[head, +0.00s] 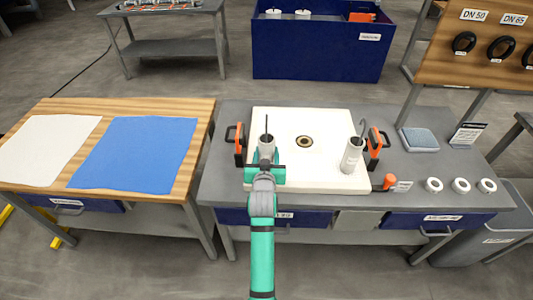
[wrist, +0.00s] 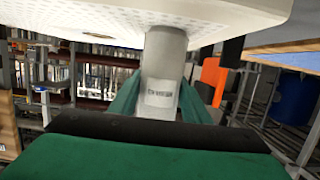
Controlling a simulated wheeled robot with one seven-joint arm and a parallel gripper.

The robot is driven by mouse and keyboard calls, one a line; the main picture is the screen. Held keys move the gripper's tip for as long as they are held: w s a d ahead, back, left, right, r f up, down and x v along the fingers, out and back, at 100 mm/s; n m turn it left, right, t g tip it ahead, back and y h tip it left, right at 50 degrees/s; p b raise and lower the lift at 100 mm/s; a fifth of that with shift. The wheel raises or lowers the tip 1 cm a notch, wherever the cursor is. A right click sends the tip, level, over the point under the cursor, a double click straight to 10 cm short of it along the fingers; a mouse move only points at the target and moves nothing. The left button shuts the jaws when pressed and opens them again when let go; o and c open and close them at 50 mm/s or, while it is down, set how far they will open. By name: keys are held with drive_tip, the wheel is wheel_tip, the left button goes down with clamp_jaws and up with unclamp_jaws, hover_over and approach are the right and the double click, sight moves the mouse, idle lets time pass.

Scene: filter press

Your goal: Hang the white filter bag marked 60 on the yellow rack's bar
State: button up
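No white filter bag with a readable 60 can be made out. A flat white cloth (head: 45,148) with no visible mark lies on the wooden table. My gripper (head: 266,160) is at the left grey cylinder (head: 267,146) on the white plate (head: 318,180). The wrist view shows my green fingers on both sides of this upright cylinder (wrist: 163,65), close against it. Its label is unreadable, and a firm grip cannot be confirmed. A similar cylinder (head: 351,156) with a label and wire hook stands at the plate's right. Only yellow parts (head: 57,241) show at the lower left; no rack bar is visible.
A blue cloth (head: 137,152) lies beside the white one. Orange clamps (head: 240,145) (head: 375,142) stand at both plate sides. Several white rings (head: 461,186) and a grey-blue pad (head: 420,139) are on the grey bench. A blue bin (head: 322,50) stands behind.

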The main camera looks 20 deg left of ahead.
sight(266, 148)
drive_tip(key=shift+r, duration=2.5)
